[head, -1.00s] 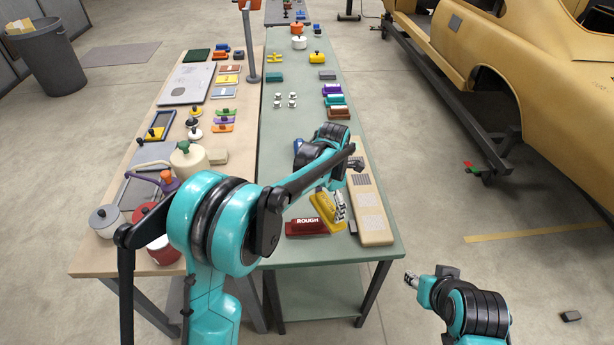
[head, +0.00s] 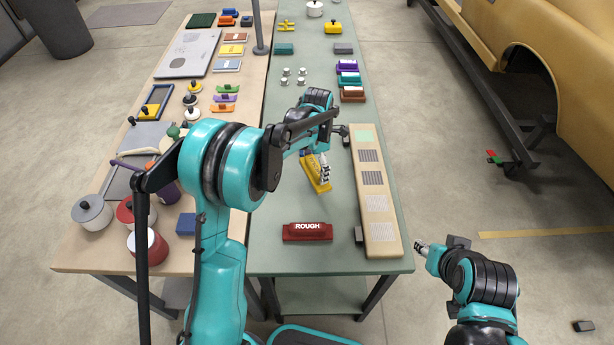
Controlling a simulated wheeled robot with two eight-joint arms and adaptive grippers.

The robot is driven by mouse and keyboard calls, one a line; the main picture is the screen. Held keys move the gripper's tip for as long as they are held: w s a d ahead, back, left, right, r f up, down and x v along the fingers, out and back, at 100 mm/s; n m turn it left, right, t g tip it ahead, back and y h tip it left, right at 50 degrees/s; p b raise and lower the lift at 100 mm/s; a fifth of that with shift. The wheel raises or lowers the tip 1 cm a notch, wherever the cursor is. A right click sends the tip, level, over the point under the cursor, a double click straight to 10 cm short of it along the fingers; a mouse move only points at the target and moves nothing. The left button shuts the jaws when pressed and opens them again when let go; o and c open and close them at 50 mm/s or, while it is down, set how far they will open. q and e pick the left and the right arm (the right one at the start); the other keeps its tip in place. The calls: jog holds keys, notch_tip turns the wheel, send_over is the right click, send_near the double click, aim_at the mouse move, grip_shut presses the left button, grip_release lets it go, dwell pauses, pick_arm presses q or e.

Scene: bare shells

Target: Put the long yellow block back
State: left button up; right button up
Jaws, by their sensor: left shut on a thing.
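The long yellow block (head: 316,176) is over the green bench, between the red ROUGH block and the arm above it. My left gripper (head: 324,170) reaches down onto it and is shut on it; its fingers cover part of the block's right side. Whether the block touches the bench top is hard to tell. My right gripper (head: 421,246) is at the lower right, off the bench's right edge; its fingers are too small to read.
A red ROUGH block (head: 307,232) lies near the green bench's front. A long tan board (head: 376,190) with grey patches lies along its right side. Purple (head: 347,65), teal (head: 349,79) and brown blocks (head: 352,95) stand farther back. The wooden bench (head: 88,254) on the left is crowded.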

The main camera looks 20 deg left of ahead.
aim_at(307, 169)
pick_arm(q)
jog(key=a, duration=0.1)
jog(key=a+f, duration=0.1)
jog(key=a, duration=0.1)
jog(key=shift+w+f, duration=0.25)
jog(key=shift+f, duration=0.15)
notch_tip(307, 169, down, 4)
jog(key=shift+f+b, duration=0.1)
jog(key=shift+b, duration=0.75)
jog(key=o, duration=0.7)
